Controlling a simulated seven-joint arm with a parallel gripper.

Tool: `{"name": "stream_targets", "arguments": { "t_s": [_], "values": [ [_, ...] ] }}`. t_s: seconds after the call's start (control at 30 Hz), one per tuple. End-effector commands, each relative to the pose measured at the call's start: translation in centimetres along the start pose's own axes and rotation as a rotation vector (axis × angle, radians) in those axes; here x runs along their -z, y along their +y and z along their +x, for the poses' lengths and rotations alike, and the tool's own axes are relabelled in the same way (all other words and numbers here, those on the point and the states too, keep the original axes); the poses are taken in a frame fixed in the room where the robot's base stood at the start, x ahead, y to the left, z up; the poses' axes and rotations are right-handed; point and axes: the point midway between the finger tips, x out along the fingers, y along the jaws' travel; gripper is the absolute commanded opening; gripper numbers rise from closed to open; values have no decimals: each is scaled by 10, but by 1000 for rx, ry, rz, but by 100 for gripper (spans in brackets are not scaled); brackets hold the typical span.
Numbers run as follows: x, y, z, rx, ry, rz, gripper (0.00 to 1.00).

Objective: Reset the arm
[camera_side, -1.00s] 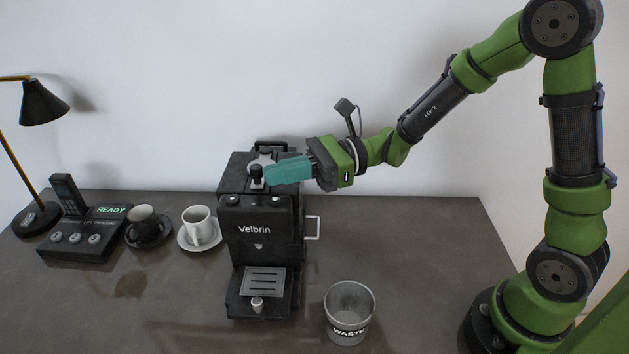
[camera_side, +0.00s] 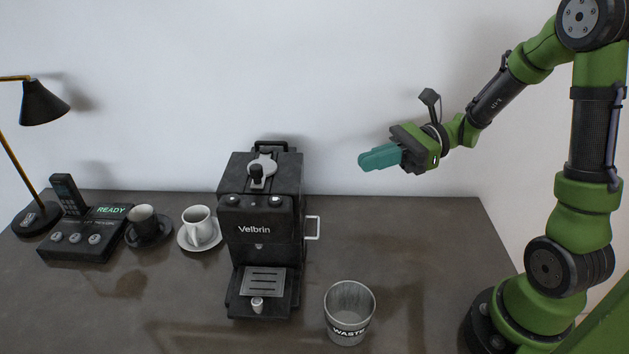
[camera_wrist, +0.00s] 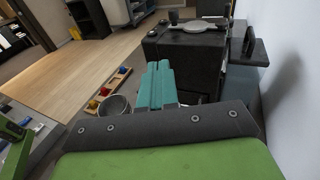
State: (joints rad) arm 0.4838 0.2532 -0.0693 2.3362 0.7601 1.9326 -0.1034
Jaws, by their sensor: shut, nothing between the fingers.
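My gripper (camera_side: 362,161) is shut and empty, with its teal fingers together. In the side view it is in the air to the right of the coffee machine, above the back right of the vanity top, pointing left. The black coffee machine (camera_side: 257,215), marked Velbrin, stands upright on the vanity with a lever on its top. The wrist view shows my fingers (camera_wrist: 158,68) with the machine (camera_wrist: 187,55) ahead and to the right. My fingers are apart from the machine in the side view.
A waste bin (camera_side: 349,318) stands at the front, right of the machine. The vanity's right part (camera_side: 440,250) is clear.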

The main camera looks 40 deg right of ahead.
Motion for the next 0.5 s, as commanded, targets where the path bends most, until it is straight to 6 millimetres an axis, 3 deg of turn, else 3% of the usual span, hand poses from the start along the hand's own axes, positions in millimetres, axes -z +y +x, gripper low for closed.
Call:
{"name": "stream_targets", "arguments": {
  "t_s": [0.17,0.3,0.5],
  "values": [
    [36,39,-1,-173,282,-176,0],
    [52,68,-12,-356,564,-472,0],
    [48,73,-37,-538,910,-976,0]
  ]
}}
